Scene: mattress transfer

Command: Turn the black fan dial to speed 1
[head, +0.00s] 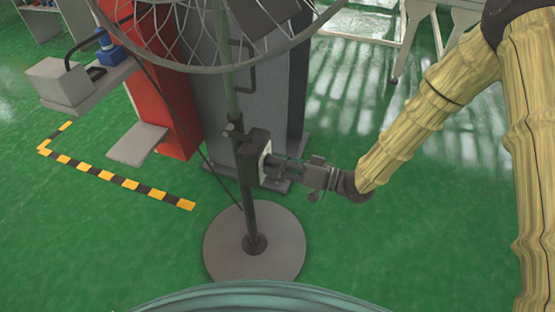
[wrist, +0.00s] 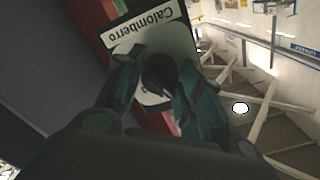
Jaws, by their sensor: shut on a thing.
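A pedestal fan stands on a round grey base (head: 253,262), with a pole and a wire cage (head: 160,35) at the top. A dark control box (head: 254,148) with a pale front panel sits on the pole. In the wrist view the panel carries a white label reading "Calomberro" (wrist: 143,22). The black dial (wrist: 160,74) is at the panel's middle, partly hidden by my fingers. My gripper (head: 272,164) reaches the panel from the right and is shut on the dial; it also shows in the wrist view (wrist: 160,84). The dial's speed marks are not readable.
A red and grey cabinet (head: 240,95) stands close behind the fan. A yellow and black floor stripe (head: 120,180) lies to the left. A table with wheeled legs (head: 400,45) is at the back right. Green floor is clear right of the base.

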